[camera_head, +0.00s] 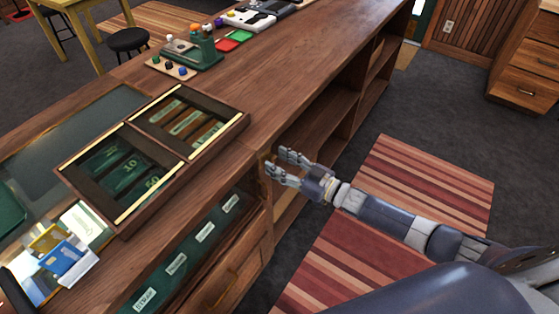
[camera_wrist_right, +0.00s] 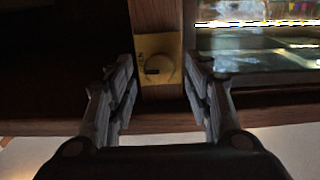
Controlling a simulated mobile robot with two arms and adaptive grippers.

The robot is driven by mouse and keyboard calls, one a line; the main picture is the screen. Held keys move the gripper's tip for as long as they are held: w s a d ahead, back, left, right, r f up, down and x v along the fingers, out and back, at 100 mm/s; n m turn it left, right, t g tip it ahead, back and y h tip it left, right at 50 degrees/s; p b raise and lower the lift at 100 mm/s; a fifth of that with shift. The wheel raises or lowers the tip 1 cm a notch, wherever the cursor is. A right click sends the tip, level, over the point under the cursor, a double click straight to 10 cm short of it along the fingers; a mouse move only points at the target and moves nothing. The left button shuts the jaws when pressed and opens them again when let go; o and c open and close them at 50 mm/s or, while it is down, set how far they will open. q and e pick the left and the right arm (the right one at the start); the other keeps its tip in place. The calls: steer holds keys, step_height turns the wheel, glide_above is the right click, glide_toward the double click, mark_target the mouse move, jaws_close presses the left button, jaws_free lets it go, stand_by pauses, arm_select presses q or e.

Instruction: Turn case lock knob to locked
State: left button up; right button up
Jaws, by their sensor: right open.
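The lock knob (camera_wrist_right: 162,69) is a round brass knob on a yellow brass plate (camera_wrist_right: 158,45), fixed to a narrow wooden post. A short dark mark lies level on the knob's left side; small lettering above it is too blurred to read surely. My right gripper (camera_wrist_right: 160,78) is open, one finger on each side of the plate, with the knob between them and nothing gripped. In the head view my right gripper (camera_head: 276,161) is at the counter's front face, its fingers hiding most of the lock. My left gripper is not in view.
The glass-fronted case (camera_head: 190,250) with labelled goods is left of the post in the head view. Open shelves (camera_head: 345,95) lie beyond it. A cash tray (camera_head: 150,150) and cards (camera_head: 68,255) are on the counter. A striped rug (camera_head: 420,190) covers clear floor.

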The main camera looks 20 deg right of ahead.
steer(key=shift+w+a, duration=0.15)
steer(key=shift+w, duration=0.05)
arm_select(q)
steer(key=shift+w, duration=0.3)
arm_select(e)
steer(key=c, duration=0.9)
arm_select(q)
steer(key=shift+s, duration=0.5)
arm_select(e)
steer(key=shift+c, duration=0.5)
